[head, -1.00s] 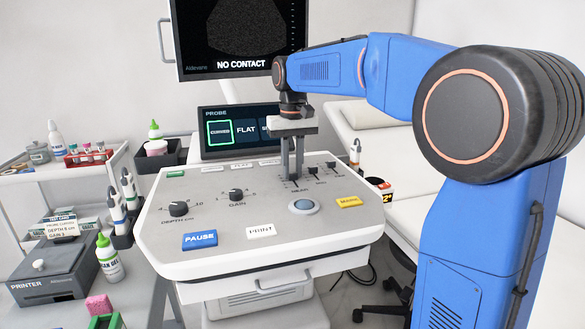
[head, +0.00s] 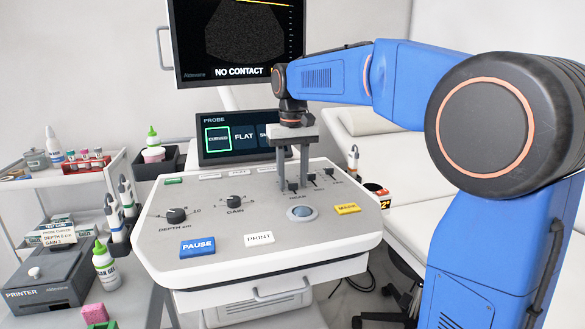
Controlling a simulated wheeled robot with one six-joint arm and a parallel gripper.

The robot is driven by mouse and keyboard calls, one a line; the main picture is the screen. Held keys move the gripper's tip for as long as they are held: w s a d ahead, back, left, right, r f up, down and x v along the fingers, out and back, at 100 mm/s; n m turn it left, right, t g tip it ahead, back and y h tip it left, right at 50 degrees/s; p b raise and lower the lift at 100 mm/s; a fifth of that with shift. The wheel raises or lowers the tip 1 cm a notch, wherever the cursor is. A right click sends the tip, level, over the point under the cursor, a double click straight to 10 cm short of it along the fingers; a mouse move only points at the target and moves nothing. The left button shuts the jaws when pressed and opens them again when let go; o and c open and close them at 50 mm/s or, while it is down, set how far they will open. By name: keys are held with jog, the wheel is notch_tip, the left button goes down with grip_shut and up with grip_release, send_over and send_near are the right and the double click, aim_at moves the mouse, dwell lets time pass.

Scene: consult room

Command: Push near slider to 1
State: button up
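The near slider (head: 293,187) is a small dark knob on the right of the console's grey top, above the printed word NEAR. The other two slider knobs, mid (head: 312,176) and far (head: 331,171), sit to its right and further back. My gripper (head: 292,183) points straight down over the near slider. Its two grey fingers are apart, one on each side of the knob, with tips low by the panel. I cannot tell whether either finger touches the knob. The slider's scale marks are too small or hidden to read.
The console (head: 160,262) also carries a trackball (head: 300,212), a yellow MARK button (head: 347,208), PRINT (head: 259,239) and PAUSE (head: 198,246) buttons, and DEPTH (head: 176,215) and GAIN (head: 234,202) knobs. A probe screen (head: 240,139) stands behind. The monitor (head: 238,40) reads NO CONTACT.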

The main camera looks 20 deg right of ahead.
notch_tip(320, 180, up, 17)
jog(key=shift+r, duration=0.2)
dwell(0.4)
